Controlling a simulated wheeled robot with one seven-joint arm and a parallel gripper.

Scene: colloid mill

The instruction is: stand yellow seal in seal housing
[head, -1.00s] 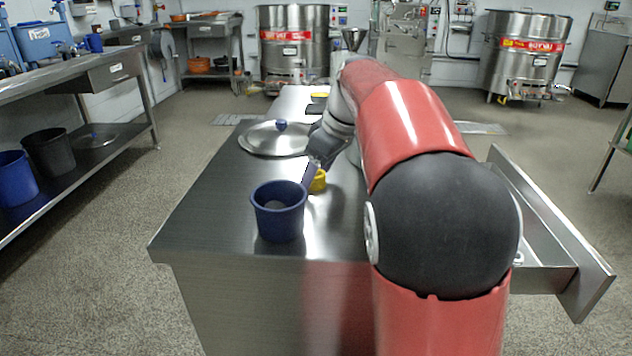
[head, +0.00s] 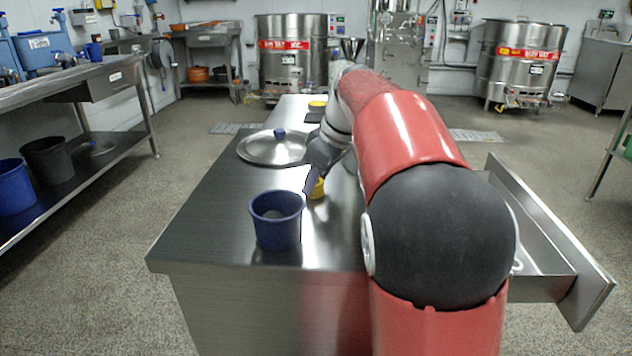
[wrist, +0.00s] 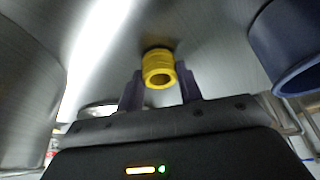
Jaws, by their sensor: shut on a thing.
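The yellow seal (head: 317,188) is a small ribbed ring with an open bore. In the wrist view the seal (wrist: 158,67) sits between the two dark fingers of my gripper (wrist: 160,88), which is shut on it, and its open end faces the camera. In the head view my gripper (head: 312,184) is low over the steel table, behind and right of a blue pot. I cannot tell whether the seal touches the tabletop. A small yellow-topped dark thing (head: 317,105) lies at the table's far end. I cannot tell whether it is the seal housing.
The blue pot (head: 277,222) stands near the front of the steel table (head: 215,215). A round steel lid (head: 270,150) with a blue knob lies behind it. An open drawer (head: 550,240) sticks out at the right. The table's left front is clear.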

